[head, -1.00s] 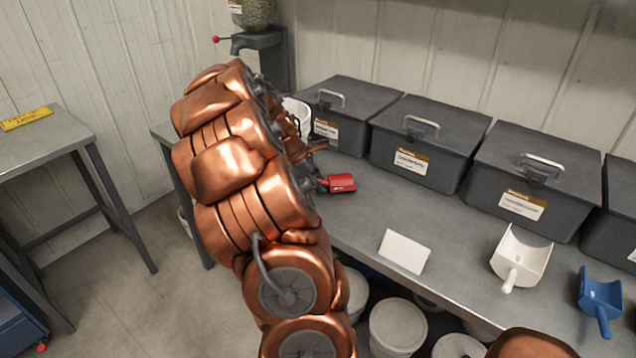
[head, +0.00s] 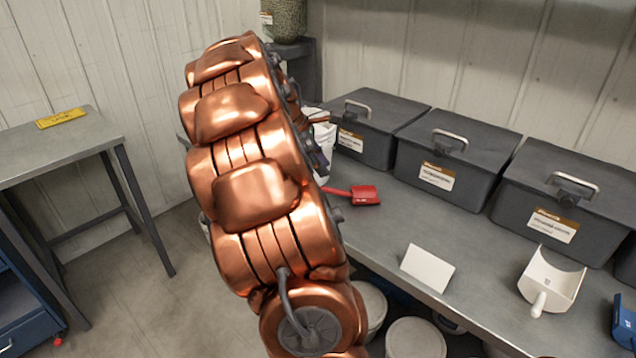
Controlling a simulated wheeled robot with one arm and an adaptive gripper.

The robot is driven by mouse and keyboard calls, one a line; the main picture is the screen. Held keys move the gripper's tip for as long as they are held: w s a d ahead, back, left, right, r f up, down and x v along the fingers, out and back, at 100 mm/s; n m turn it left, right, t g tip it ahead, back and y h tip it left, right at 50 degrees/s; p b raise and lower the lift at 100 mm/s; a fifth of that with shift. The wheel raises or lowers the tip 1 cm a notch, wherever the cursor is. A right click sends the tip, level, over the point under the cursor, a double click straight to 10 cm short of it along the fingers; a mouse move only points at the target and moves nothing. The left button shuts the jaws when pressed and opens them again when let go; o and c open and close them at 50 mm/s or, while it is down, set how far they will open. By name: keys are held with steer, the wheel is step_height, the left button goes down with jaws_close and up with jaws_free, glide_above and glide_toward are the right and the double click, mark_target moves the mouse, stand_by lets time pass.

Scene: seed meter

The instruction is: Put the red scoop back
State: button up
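The red scoop (head: 364,195) lies on the grey workbench (head: 388,232), in front of the gap between the two leftmost bins. Its handle points left toward my copper arm, and the handle's end comes close to the arm's outline. My gripper is mostly hidden behind my arm. Only a dark grey part shows at the arm's right edge, left of and above the scoop, and it may belong to the gripper. I see no fingers around the scoop, and cannot tell whether they are open.
Lidded grey bins (head: 455,165) line the back of the bench. A blank white card (head: 427,268), a white scoop (head: 552,279) and a blue scoop (head: 625,320) are at the right. A white container (head: 324,140) stands partly behind my arm. A side table (head: 60,150) is at left.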

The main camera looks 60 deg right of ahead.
steer(key=a+f+m+t+y, duration=0.1)
steer(key=a+m+t+y, duration=0.15)
steer(key=a, duration=2.15)
steer(key=s+a+f+m+y, duration=0.1)
steer(key=s+a+f, duration=0.2)
steer(key=s+a, duration=0.3)
steer(key=s+a+f+m+y, duration=0.1)
steer(key=s+a, duration=0.5)
steer(key=a, duration=0.8)
step_height(320, 180, down, 2)
steer(key=shift+s+a+f+m, duration=0.15)
steer(key=shift+a+m, duration=0.1)
steer(key=shift+m, duration=0.2)
steer(key=shift+g, duration=0.25)
step_height(320, 180, up, 7)
steer(key=p, duration=0.7)
steer(key=shift+r, duration=0.2)
